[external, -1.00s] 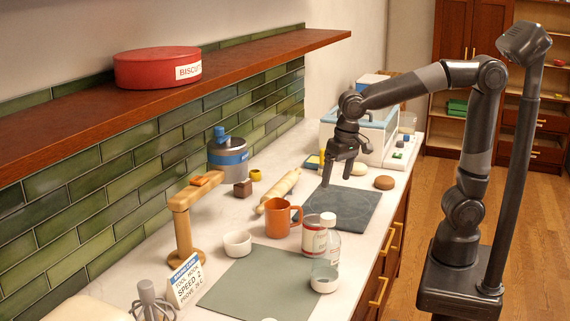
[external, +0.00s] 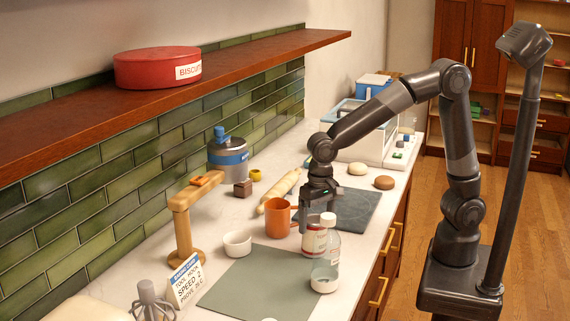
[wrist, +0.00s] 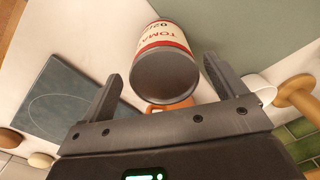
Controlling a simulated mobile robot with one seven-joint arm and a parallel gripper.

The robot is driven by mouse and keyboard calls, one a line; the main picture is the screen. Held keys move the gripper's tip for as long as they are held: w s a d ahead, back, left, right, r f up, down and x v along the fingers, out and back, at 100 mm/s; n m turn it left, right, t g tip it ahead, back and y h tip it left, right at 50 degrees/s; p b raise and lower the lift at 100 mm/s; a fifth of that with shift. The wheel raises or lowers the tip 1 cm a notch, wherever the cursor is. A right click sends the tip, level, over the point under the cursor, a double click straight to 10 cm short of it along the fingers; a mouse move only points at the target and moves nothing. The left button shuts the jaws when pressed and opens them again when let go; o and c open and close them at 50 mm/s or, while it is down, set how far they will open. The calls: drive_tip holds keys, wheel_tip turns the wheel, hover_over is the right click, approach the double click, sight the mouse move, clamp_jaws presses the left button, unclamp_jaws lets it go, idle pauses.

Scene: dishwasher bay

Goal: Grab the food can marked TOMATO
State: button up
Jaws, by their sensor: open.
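The food can (external: 312,241), white and red, stands on the counter beside the grey mat. My gripper (external: 318,218) is open and points down just above the can. In the wrist view the can shows between the two fingers of my gripper (wrist: 163,75), closer to the right finger, with no clear contact. In the external view the gripper and a clear bottle hide part of the can.
The clear white-capped bottle (external: 327,262) stands close in front of the can. An orange mug (external: 277,218) stands close behind it to the left. A white bowl (external: 237,243), rolling pin (external: 280,190) and dark slab (external: 350,210) are nearby. The grey mat (external: 255,285) is mostly clear.

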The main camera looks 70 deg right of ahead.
sight(315, 231)
drive_tip(key=f, duration=0.4)
drive_tip(key=shift+a, duration=0.4)
drive_tip(key=shift+c, duration=0.4)
drive_tip(key=c, duration=1.3)
